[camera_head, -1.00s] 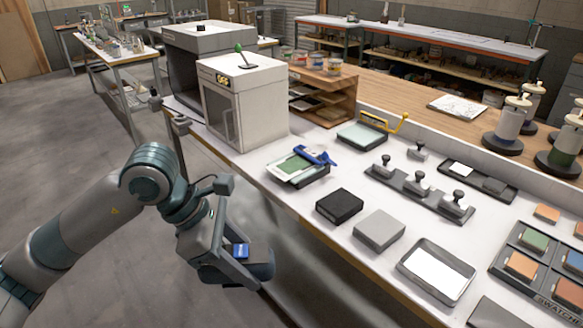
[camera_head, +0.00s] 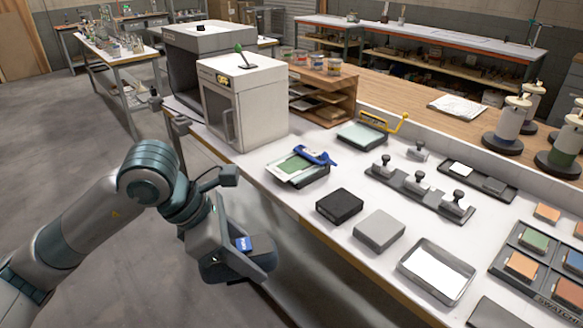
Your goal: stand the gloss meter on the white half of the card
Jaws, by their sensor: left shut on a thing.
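My left gripper (camera_head: 237,262) hangs in front of the bench's near edge, left of the black block. It is shut on a small blue-topped thing with a pale marking (camera_head: 243,244), which looks like the gloss meter. Its dark lower part merges with the gripper fingers, so its outline is unclear. The card is not plain to pick out. A white sheet (camera_head: 437,270) lies in a metal tray, and a white piece (camera_head: 460,169) lies in a black tray beside a dark piece (camera_head: 494,185). I cannot tell which is the card. My right gripper is not in view.
On the bench (camera_head: 330,270) stand a black block (camera_head: 339,205), a grey block (camera_head: 379,230), a green panel with a blue tool (camera_head: 298,166) and a rack of knobbed weights (camera_head: 420,192). A white cabinet (camera_head: 245,105) stands behind at left. A swatch tray (camera_head: 540,262) is at right.

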